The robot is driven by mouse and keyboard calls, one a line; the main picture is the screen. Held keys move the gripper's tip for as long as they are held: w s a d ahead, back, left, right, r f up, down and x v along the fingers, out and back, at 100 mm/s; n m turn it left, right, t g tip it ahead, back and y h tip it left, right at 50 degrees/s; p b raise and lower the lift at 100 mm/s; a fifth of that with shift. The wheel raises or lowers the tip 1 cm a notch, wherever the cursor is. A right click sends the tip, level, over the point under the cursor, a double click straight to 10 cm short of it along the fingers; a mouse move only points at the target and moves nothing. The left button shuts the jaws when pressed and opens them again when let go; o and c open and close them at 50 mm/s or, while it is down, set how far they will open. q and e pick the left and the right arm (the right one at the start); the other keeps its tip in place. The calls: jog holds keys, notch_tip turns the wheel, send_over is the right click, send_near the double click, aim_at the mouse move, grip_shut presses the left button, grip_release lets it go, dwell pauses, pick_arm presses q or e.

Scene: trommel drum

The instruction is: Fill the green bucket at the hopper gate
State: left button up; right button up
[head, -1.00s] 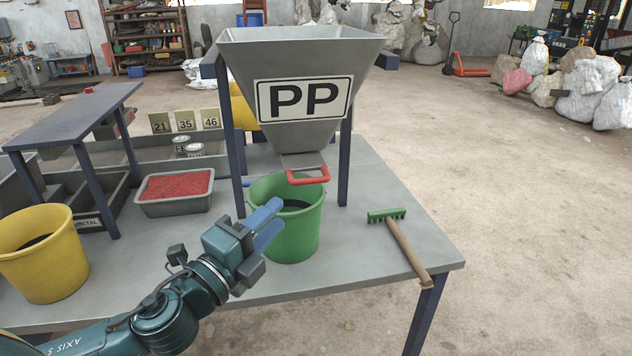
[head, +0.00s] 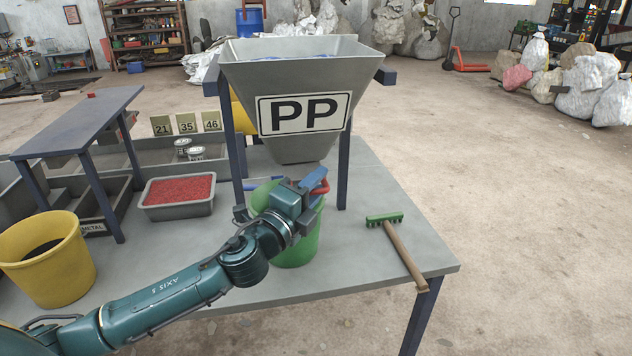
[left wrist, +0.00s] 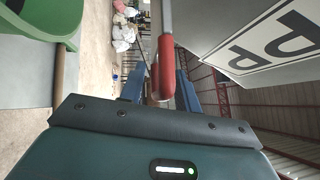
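The green bucket (head: 300,250) stands upright on the table below the hopper (head: 250,85) marked PP; my arm hides part of it. The bucket's side shows in the left wrist view (left wrist: 60,22). The red gate handle (head: 322,186) sticks out under the hopper's mouth. My left gripper (head: 314,181) is at this handle, above the bucket's front rim. In the left wrist view its blue fingers stand apart on either side of the red handle (left wrist: 164,72), with gaps showing. The bucket's inside is mostly hidden. My right gripper is out of view.
A green-headed rake (head: 400,245) lies at the table's right side. A yellow bucket (head: 60,268) and a grey tray of red granules (head: 178,210) stand left. Blue hopper legs (head: 344,170) flank the green bucket. The front table strip is mostly clear.

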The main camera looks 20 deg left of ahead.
pick_arm(q)
jog(key=shift+c, duration=0.5)
jog(key=shift+w, duration=0.1)
jog(key=c, duration=0.4)
jog(key=shift+r, duration=0.15)
grip_shut()
